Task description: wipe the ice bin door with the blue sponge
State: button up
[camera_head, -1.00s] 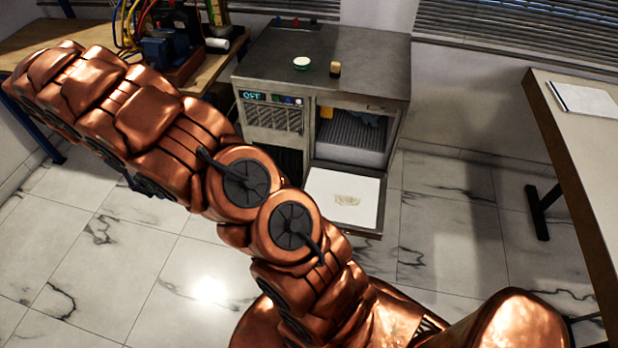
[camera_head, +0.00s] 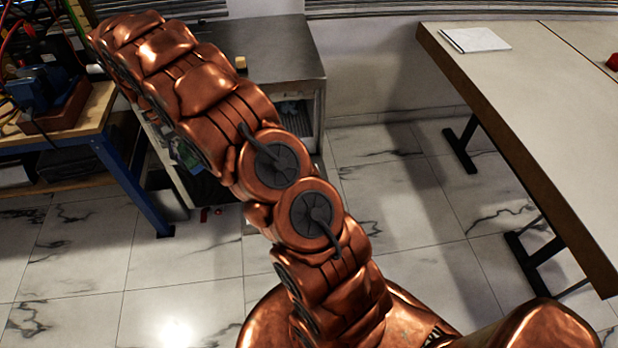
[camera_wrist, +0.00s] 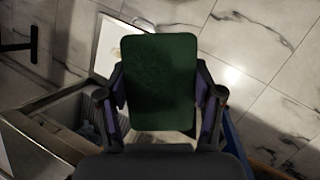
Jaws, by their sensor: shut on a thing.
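My gripper (camera_wrist: 160,98) is shut on a flat, dark green pad (camera_wrist: 160,70) in the wrist view; no blue face of it shows. The ice bin door (camera_wrist: 107,48) is a white panel with a dark frame, hanging open beyond the pad. The pad covers part of it and appears apart from it. The grey ice machine (camera_head: 275,60) stands at the back in the head view, mostly behind my arm. Its open bin (camera_wrist: 85,112) shows at the lower left of the wrist view. In the head view the door and my gripper are hidden.
A workbench (camera_head: 85,120) with a blue leg stands at the left. A long table (camera_head: 540,110) with a white pad of paper (camera_head: 475,40) stands at the right. A small yellowish block (camera_head: 240,62) sits on the machine. Marble floor (camera_head: 400,190) is clear between machine and table.

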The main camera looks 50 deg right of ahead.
jog(key=shift+s+d+f+m+t+y+b, duration=1.05)
jog(key=shift+d+f+m+b, duration=2.85)
jog(key=shift+d+f+b, duration=1.85)
jog(key=shift+s+d+f+m+t+y+b, duration=0.6)
jog(key=shift+s+d+f+m+t+b, duration=0.85)
jog(key=shift+d+f+m+b, duration=3.35)
jog(key=shift+s+d+f+m+t+y+b, duration=1.05)
jog(key=shift+d+f+m+b, duration=1.95)
jog(key=shift+d+f+b, duration=3.6)
jog(key=shift+s+a+f+t+p, duration=0.15)
jog(key=shift+a+f+t+p, duration=0.1)
jog(key=shift+a+f+p, duration=0.55)
